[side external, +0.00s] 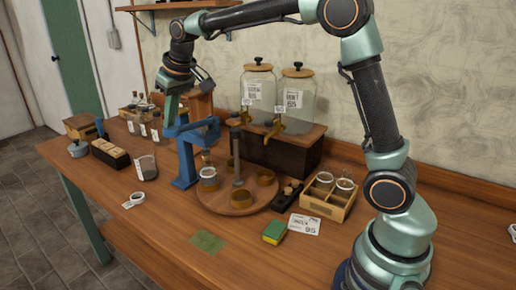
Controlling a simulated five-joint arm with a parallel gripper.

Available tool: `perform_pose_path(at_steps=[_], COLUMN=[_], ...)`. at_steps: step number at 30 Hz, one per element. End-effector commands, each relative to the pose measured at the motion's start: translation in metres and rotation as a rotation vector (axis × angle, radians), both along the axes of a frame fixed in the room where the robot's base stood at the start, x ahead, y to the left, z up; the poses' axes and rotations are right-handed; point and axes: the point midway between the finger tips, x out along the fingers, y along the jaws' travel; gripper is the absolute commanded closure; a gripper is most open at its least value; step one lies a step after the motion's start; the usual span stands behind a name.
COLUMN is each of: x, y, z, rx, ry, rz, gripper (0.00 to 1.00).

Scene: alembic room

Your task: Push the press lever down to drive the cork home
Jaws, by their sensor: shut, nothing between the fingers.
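The blue press (186,162) stands on the wooden table, left of the round turntable. Its blue lever (198,125) is at the top and reaches to the right. A small glass jar (208,181) with an amber band stands beneath the press's right end. The cork is too small to tell apart at the jar's neck. My gripper (168,118) points down at the upper left of the press, its fingers shut and empty. In this view the fingers are close to the lever's left end; whether they touch it I cannot tell.
The turntable (221,207) carries a post and amber cups. Two glass dispensers (278,95) stand behind it. A beaker (146,167), a box of blocks (110,153) and small bottles (143,127) are on the left. A sponge (274,232) and jar crate (328,197) are on the right.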

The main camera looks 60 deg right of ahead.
Motion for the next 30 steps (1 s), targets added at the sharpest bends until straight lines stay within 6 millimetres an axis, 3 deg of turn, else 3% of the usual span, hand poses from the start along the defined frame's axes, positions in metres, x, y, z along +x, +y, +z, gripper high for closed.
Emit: perform_pose_path(at_steps=[18,30], x=[0.0,-0.002], y=[0.0,0.0], z=[0.064,0.068], rx=[0.0,0.0], ry=[-0.002,-0.001], rz=[0.0,0.0], gripper=[1.0,1.0])
